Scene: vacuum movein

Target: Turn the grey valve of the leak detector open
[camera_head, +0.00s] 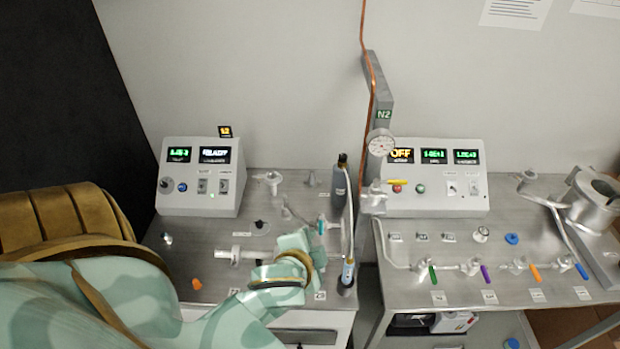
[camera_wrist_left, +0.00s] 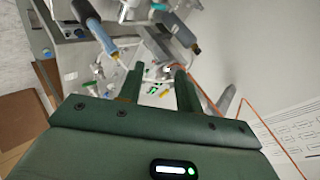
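The left bench carries a control box (camera_head: 201,177) with lit displays, one seeming to read READY; I take it for the leak detector. Pale grey pipe fittings (camera_head: 235,255) lie on the bench in front of it. A thin grey lever-like part (camera_head: 290,211) stands near the bench middle; I cannot tell whether it is the grey valve's handle. My left gripper (camera_head: 300,258) is over the bench's right part, its fingers largely hidden by my wrist. In the left wrist view its two dark green fingers (camera_wrist_left: 158,82) are apart, with nothing visibly held. My right gripper is out of view.
An orange cap (camera_head: 197,283) lies at the front left. The right bench (camera_head: 400,315) holds a second control box (camera_head: 435,180) and several coloured valve handles.

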